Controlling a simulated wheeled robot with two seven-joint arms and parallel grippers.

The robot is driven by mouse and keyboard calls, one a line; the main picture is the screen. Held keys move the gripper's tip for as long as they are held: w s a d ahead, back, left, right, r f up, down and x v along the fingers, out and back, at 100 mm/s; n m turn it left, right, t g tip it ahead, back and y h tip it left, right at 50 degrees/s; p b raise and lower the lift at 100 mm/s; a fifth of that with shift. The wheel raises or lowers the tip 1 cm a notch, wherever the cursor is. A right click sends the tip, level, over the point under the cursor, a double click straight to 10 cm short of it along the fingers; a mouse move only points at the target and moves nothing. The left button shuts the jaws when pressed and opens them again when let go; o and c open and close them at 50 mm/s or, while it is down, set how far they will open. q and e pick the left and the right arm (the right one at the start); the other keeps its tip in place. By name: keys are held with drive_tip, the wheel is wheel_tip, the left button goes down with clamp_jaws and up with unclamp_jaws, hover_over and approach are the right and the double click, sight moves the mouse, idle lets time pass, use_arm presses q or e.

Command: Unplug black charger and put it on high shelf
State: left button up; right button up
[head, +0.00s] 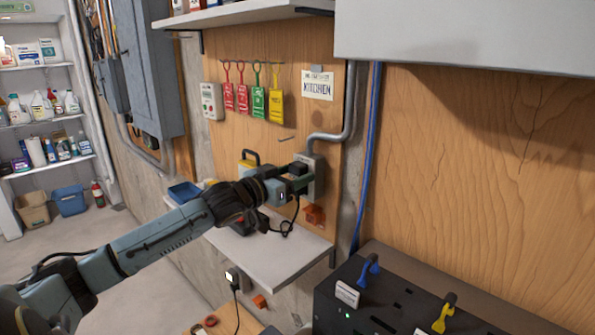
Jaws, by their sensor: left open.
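The black charger (298,168) sits at the grey wall outlet box (316,175) on the wooden panel. A black cable (296,212) hangs below it and runs down to the lower shelf. My left gripper (295,181) is open, with its fingers at the charger in front of the outlet box. The fingers partly hide the charger, and I cannot tell whether they touch it. The high shelf (240,13) is a white board on the wall at the top, with a few items at its left end. My right gripper is not in view.
A white lower shelf (285,258) below the outlet holds a blue tray (184,192). Coloured tags (259,100) hang above the outlet. A grey box (460,38) juts out at upper right. A black unit (400,300) stands at lower right. A second charger (230,276) is plugged in lower down.

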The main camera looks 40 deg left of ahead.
sight(294, 174)
use_arm(q)
drive_tip(key=shift+p, duration=0.4)
clamp_jaws()
idle(0.4)
drive_tip(key=shift+s+f, duration=0.1)
drive_tip(key=shift+s, duration=0.05)
drive_tip(key=shift+s+a, duration=0.1)
drive_tip(key=shift+s, duration=0.75)
drive_tip(key=shift+s+a+p, duration=0.15)
drive_tip(key=shift+s+p, duration=1.35)
drive_tip(key=shift+s, duration=0.5)
